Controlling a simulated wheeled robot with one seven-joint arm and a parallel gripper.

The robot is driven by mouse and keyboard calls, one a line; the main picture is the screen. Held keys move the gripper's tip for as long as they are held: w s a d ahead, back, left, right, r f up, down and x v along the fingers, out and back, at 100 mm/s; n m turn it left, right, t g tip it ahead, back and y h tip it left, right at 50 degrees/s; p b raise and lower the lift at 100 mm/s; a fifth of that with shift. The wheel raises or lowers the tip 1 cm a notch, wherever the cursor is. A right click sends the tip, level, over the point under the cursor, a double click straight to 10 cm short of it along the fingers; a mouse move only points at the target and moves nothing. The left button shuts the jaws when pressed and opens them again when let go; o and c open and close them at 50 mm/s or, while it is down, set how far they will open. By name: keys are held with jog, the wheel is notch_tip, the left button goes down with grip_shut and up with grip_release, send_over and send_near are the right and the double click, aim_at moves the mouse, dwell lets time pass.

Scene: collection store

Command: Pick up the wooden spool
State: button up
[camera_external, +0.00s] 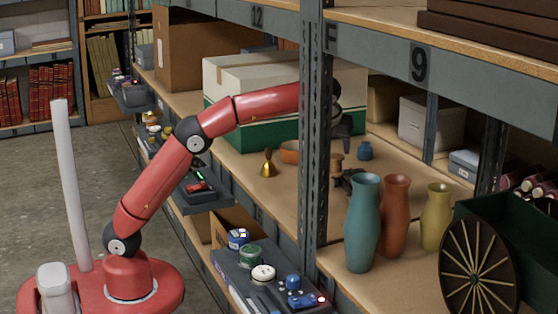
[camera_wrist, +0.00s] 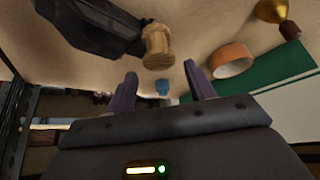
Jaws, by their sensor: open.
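The wooden spool (camera_external: 337,163) stands on the shelf just right of the grey post, its left side close to the post's edge. In the wrist view the light wooden spool (camera_wrist: 157,45) is beyond the fingertips, roughly centred between them. My gripper (camera_external: 343,131) is partly hidden by the post and is above the spool. In the wrist view my gripper (camera_wrist: 161,83) has its two dark fingers apart, with nothing between them.
A black object (camera_wrist: 90,25) lies close beside the spool. An orange bowl (camera_external: 290,152), a brass bell (camera_external: 268,165) and a small blue jar (camera_external: 365,152) stand nearby. A green-and-white box (camera_external: 250,75) is behind; tall vases (camera_external: 362,225) stand in front. The upright post (camera_external: 312,150) crosses my arm.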

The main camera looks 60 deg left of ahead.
aim_at(336, 156)
jog(key=b+x, duration=0.1)
jog(key=x, duration=0.7)
jog(key=shift+d, duration=0.1)
jog(key=c, duration=0.8)
jog(key=shift+r, duration=0.2)
